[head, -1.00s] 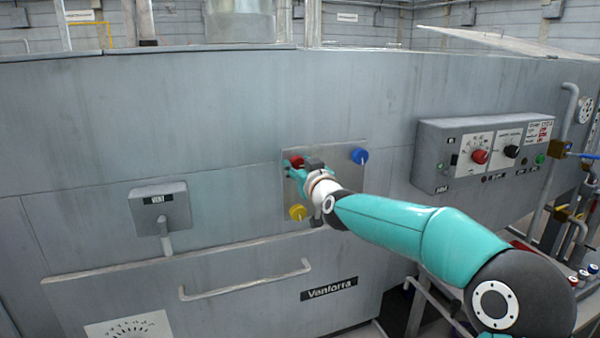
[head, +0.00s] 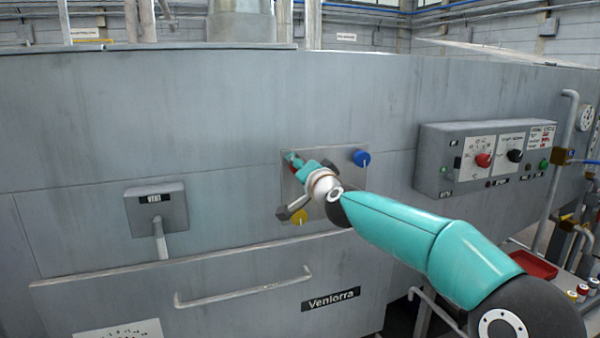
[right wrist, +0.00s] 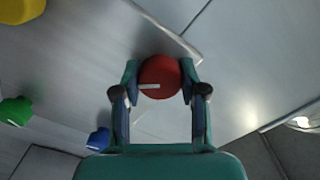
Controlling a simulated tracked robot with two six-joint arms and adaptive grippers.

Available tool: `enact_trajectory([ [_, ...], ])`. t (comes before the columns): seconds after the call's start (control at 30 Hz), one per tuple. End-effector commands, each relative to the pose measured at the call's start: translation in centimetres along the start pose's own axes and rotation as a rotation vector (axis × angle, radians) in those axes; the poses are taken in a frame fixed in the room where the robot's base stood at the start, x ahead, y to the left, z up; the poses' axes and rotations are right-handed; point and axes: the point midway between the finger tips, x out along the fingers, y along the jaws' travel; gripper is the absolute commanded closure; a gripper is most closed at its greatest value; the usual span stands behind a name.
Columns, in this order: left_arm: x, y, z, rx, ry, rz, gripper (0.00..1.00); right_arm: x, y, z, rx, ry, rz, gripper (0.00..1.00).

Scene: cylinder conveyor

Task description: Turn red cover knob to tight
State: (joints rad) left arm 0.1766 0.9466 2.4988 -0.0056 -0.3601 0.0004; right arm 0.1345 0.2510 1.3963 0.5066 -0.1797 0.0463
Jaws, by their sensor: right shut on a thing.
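The red cover knob (right wrist: 160,72) sits between the two teal fingers of my right gripper (right wrist: 159,80) in the right wrist view. The fingers are shut on its two sides. A white mark on its face lies nearly level and points left in that view. In the head view my right gripper (head: 294,161) reaches the square panel (head: 342,156) on the grey machine wall, and only a sliver of the red knob shows beside the fingers. My left gripper is not in view.
A blue knob (head: 361,158) and a yellow knob (head: 299,217) are on the same panel; a green knob (right wrist: 15,111) shows in the right wrist view.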

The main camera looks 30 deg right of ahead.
Motion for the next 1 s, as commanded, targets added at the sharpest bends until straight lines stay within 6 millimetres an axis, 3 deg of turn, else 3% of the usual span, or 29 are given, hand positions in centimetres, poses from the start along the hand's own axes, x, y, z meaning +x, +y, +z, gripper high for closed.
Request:
enact_trajectory([
  [0.5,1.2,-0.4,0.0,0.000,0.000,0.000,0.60,0.0,0.4,0.0,0.430,0.003,0.003,0.93],
  [1.0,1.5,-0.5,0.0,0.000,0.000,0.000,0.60,0.1,0.5,0.1,0.563,0.002,0.006,0.93],
])
